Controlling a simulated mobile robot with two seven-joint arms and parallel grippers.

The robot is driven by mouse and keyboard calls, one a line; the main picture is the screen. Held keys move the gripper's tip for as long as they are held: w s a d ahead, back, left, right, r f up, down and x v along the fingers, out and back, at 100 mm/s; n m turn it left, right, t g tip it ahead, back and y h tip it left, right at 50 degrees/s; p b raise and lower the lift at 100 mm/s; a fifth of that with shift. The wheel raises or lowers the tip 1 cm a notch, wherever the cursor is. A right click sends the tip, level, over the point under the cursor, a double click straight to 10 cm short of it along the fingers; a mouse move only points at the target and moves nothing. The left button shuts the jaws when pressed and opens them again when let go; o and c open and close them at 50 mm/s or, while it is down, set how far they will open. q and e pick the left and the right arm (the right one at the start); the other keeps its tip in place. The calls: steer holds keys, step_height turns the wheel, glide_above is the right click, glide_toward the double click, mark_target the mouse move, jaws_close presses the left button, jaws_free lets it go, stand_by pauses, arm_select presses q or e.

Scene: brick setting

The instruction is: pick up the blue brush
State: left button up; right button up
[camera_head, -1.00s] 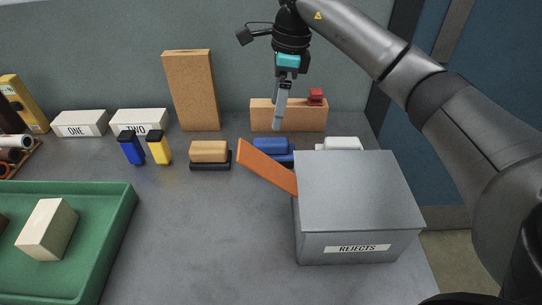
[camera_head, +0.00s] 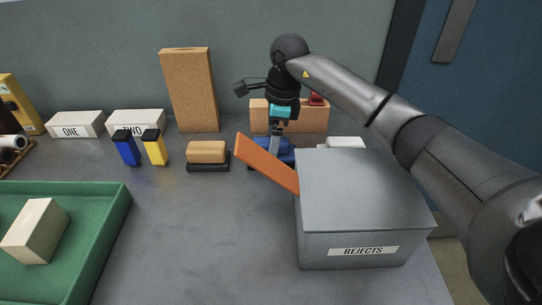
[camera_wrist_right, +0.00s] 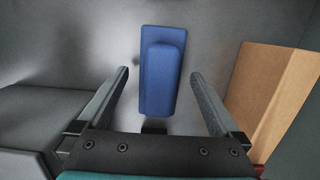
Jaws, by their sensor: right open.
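The blue brush (camera_head: 285,148) lies on the grey table behind the orange plank and the rejects box, partly hidden by the plank and my gripper. In the right wrist view the brush (camera_wrist_right: 162,70) lies lengthwise between my two fingers, with a raised block along its top. My right gripper (camera_head: 276,134) points down just above the brush. Its fingers (camera_wrist_right: 158,76) are open and spread on either side of it, with gaps showing at both sides. My left gripper is not in view.
The grey REJECTS box (camera_head: 365,190) with an orange plank (camera_head: 266,163) leaning at it stands in front. A cork-coloured block (camera_head: 259,113) stands behind. A tan brush (camera_head: 207,152) lies to the left, a white one (camera_head: 346,143) to the right. The table's front middle is clear.

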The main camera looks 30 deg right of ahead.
steer(key=shift+f, duration=0.4)
steer(key=shift+c, duration=0.2)
steer(key=c, duration=1.5)
